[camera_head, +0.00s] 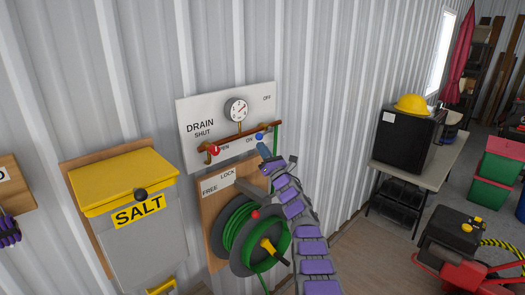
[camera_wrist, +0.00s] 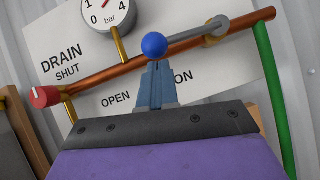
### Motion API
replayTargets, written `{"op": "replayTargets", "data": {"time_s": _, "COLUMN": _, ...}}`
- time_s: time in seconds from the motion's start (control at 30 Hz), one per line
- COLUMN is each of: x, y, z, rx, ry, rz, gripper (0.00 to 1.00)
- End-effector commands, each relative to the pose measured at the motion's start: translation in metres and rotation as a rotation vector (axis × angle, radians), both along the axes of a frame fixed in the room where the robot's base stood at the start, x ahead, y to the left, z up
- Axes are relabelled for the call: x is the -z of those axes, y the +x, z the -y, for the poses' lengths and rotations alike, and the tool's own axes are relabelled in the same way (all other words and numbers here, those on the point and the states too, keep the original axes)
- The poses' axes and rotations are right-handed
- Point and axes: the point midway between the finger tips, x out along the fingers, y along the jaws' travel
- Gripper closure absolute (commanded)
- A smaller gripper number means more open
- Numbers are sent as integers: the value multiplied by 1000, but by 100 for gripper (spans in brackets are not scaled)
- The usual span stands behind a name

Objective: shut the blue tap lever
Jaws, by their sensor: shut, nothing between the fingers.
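The blue tap lever has a round blue knob (camera_wrist: 154,46) on a grey rod that runs right to a collar on the copper pipe (camera_wrist: 120,77). The rod lies nearly along the pipe, angled slightly. In the head view the blue knob (camera_head: 259,137) sits near the word ON, with OFF at the upper right of the board. My gripper (camera_head: 264,150) is shut and empty. In the wrist view its fingertips (camera_wrist: 157,66) point up, just below the blue knob; I cannot tell whether they touch it. The lever's far end is partly small in the head view.
A red tap knob (camera_wrist: 43,96) is at the pipe's left end, near DRAIN SHUT. A pressure gauge (camera_head: 236,109) stands above the pipe. A green hose reel (camera_head: 240,235) is below the board, and a yellow-lidded salt bin (camera_head: 125,180) is at left.

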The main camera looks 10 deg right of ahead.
Motion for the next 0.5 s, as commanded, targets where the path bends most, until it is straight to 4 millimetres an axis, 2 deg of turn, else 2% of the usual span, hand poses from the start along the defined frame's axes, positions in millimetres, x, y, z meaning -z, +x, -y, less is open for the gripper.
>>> {"op": "replayTargets", "data": {"time_s": 0.5, "x": -4, "y": -1, "z": 0, "rx": -1, "ry": 8, "rz": -2, "gripper": 100}}
